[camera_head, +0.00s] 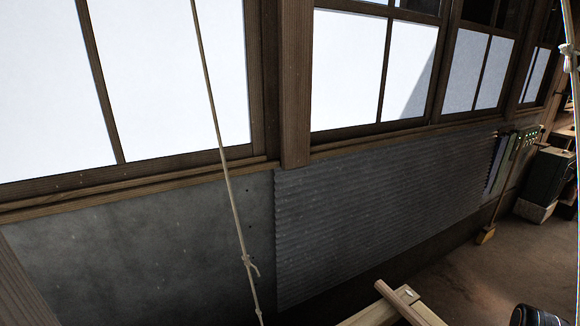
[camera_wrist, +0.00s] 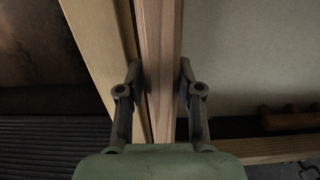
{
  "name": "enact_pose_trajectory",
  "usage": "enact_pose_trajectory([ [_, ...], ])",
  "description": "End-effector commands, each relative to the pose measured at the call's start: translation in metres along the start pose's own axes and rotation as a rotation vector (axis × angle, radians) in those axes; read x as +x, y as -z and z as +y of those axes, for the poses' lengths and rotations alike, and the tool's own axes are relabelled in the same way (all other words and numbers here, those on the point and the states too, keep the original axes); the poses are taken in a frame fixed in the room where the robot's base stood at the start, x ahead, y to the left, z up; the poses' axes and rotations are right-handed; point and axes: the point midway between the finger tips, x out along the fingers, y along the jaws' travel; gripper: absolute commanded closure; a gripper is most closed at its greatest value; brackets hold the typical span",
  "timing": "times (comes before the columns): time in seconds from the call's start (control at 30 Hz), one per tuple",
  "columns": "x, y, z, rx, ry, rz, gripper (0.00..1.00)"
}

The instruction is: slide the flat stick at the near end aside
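In the wrist view a flat wooden stick (camera_wrist: 160,50) runs up the picture between the two fingers of my gripper (camera_wrist: 161,68). One finger is on each side of it, both tips close to its edges. I cannot tell whether they touch or grip it. A paler wooden beam (camera_wrist: 98,40) slants down beside the stick on the left, close to the left finger. In the head view the end of a brown stick (camera_head: 398,301) shows at the bottom edge, against a pale wooden frame (camera_head: 428,313). The rest of both is cut off, and my gripper is not visible there.
A pale panel (camera_wrist: 250,60) lies right of the stick in the wrist view, with a wooden rail (camera_wrist: 270,150) below it. Bare floor (camera_head: 470,270) shows at right.

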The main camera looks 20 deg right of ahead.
Motion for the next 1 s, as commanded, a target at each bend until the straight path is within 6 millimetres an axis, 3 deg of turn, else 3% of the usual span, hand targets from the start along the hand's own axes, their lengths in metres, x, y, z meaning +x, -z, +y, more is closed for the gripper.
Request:
enact_pose_trajectory([
  [0.03,0.0,-0.001,0.0,0.001,0.0,0.0,0.55],
  [0.13,0.0,0.0,0.001,0.001,-0.001,0.0,0.4],
  [0.7,-0.003,0.0,0.0,0.0,0.0,0.0,0.4],
  [0.87,-0.027,0.0,0.001,0.0,-0.003,0.002,0.4],
  [1.0,-0.064,0.001,0.001,0.0,-0.004,0.002,0.4],
])
